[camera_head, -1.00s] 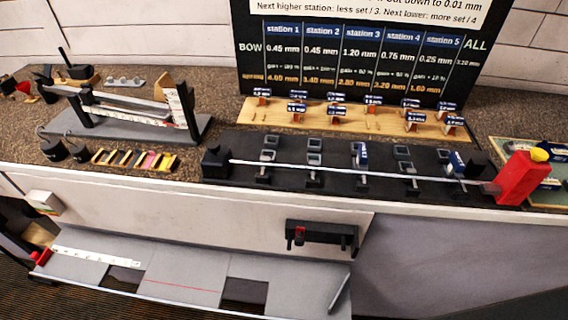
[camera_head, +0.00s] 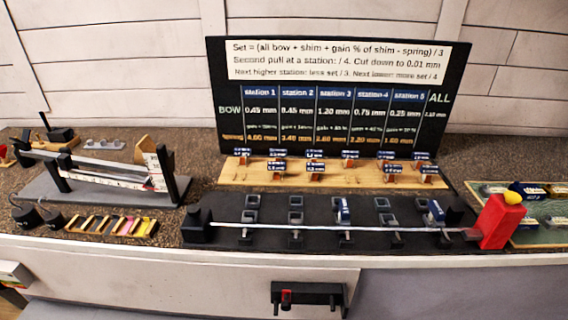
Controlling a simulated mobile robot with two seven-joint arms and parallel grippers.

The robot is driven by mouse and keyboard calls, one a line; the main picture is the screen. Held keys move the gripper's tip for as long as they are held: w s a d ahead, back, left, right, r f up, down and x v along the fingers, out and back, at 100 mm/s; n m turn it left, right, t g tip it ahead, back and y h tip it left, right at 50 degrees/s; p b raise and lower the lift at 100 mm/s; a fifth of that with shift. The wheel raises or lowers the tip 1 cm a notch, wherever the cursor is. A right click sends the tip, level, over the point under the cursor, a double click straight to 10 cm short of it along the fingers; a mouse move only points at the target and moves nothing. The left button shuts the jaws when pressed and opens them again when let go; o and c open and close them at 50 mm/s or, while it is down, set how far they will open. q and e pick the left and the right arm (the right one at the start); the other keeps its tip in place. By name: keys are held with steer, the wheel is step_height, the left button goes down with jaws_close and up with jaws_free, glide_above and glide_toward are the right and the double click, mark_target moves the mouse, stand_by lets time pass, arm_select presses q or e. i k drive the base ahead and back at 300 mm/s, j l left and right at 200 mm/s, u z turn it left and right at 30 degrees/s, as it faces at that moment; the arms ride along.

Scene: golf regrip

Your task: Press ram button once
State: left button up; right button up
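A red block (camera_head: 501,226) stands at the right end of the long black fixture (camera_head: 268,240), with a yellow domed button (camera_head: 513,197) on its top. I take this to be the ram button; no label on it is readable. The button looks raised. A thin pale shaft (camera_head: 320,228) runs along the fixture from a black end block (camera_head: 195,225) to near the red block. Blue tags sit at the third station (camera_head: 344,211) and the fifth station (camera_head: 436,211). Neither of my grippers shows in this view.
A black sign (camera_head: 335,95) stands behind a wooden rack (camera_head: 232,175) of blue-tagged pieces. A grey-based measuring stand (camera_head: 100,192) and a tray of coloured strips (camera_head: 112,226) are at left. A green board (camera_head: 530,232) lies right of the red block.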

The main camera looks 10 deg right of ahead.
mark_target(512, 198)
steer(key=z, duration=1.8)
